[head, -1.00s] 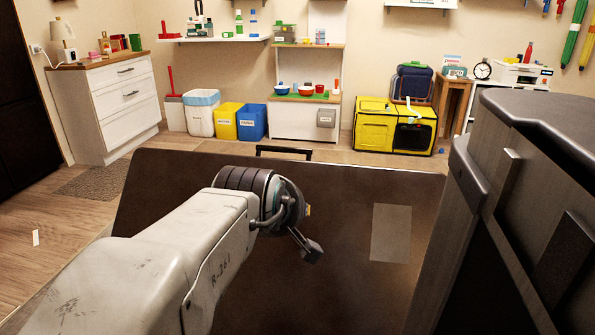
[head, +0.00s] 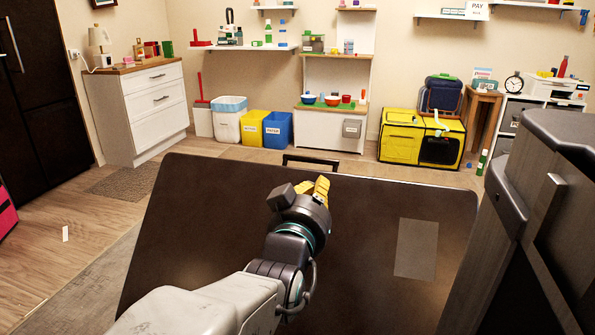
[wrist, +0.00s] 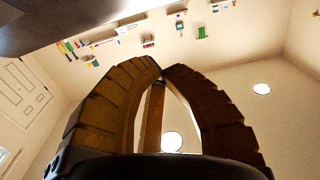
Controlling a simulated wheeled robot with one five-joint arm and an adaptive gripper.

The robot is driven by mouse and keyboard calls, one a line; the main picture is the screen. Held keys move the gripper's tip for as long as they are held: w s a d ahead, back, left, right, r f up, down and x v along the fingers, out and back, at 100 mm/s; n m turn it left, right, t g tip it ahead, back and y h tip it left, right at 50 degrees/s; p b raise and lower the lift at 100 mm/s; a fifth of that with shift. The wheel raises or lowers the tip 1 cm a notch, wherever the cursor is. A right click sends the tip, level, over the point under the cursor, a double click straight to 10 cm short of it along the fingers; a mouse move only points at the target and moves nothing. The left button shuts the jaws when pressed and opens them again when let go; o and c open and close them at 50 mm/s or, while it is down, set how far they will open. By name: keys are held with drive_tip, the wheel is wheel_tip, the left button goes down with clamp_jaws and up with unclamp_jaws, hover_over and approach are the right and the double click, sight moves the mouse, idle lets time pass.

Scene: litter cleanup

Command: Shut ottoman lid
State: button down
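The ottoman lid (head: 350,235) is a large dark brown panel in front of me in the head view, raised and sloping. It has a black handle (head: 310,160) at its far edge and a lighter rectangular patch at its right. My gripper (head: 318,187) is over the lid in the picture, its yellow fingers pointing up and away, just below the handle. I cannot tell whether it touches the lid. In the wrist view the fingertips (wrist: 161,67) meet with nothing between them. A dark surface fills the upper left corner there. The ottoman's box is hidden.
A dark cabinet-like block (head: 560,190) stands close at the right. Beyond the lid are a white dresser (head: 140,105), yellow bin (head: 251,127), blue bin (head: 278,130) and yellow-black play unit (head: 420,138). Wooden floor (head: 45,215) is open at the left.

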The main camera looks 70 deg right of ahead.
sight(328, 172)
drive_tip(key=d, duration=0.3)
drive_tip(key=d+f, duration=0.1)
drive_tip(key=d, duration=0.7)
drive_tip(key=shift+f, duration=0.2)
drive_tip(key=shift+d+f+b, duration=0.65)
drive_tip(key=shift+d+f, duration=0.05)
drive_tip(key=shift+d, duration=0.1)
